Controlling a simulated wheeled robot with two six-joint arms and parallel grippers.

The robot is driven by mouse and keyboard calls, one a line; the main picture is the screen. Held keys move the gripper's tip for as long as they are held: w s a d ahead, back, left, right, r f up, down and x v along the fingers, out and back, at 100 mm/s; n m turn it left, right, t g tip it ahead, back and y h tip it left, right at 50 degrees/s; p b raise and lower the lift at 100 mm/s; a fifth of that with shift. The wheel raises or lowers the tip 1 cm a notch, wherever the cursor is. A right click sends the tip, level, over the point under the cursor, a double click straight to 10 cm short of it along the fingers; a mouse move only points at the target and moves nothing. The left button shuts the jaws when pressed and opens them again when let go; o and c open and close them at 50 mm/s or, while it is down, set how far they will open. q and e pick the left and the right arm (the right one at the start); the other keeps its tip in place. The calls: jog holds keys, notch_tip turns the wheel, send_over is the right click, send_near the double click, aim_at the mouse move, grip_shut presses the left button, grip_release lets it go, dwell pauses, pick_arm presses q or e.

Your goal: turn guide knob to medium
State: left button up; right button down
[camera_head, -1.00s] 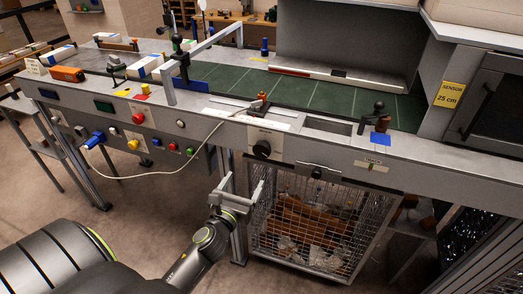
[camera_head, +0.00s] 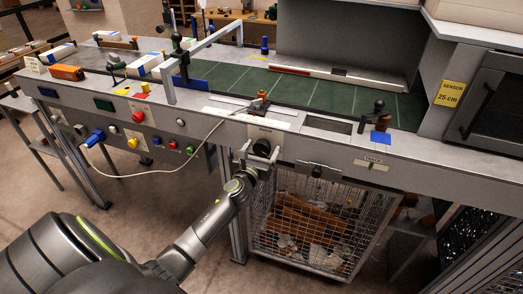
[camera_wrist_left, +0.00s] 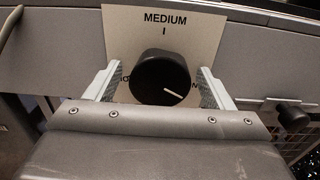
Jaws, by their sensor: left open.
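The guide knob (camera_head: 262,148) is a round black knob on the front panel of the machine. In the left wrist view the knob (camera_wrist_left: 160,78) sits on a pale label plate (camera_wrist_left: 205,32) reading "MEDIUM" at the top. Words at the knob's sides are mostly hidden. Its white pointer line points right and slightly down, away from the MEDIUM mark. My left gripper (camera_head: 257,155) is at the knob, open, with one finger on each side (camera_wrist_left: 160,88). Small gaps seem to show between fingers and knob. My right gripper is not in view.
A wire-mesh cage (camera_head: 315,225) with brown scraps stands under the panel, right of my left arm. A white cable (camera_head: 150,175) hangs from a blue plug to the left. A smaller black knob (camera_head: 317,171) sits right of the guide knob. The green bed (camera_head: 310,90) lies above.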

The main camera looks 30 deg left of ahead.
pick_arm(q)
jog(key=c, duration=1)
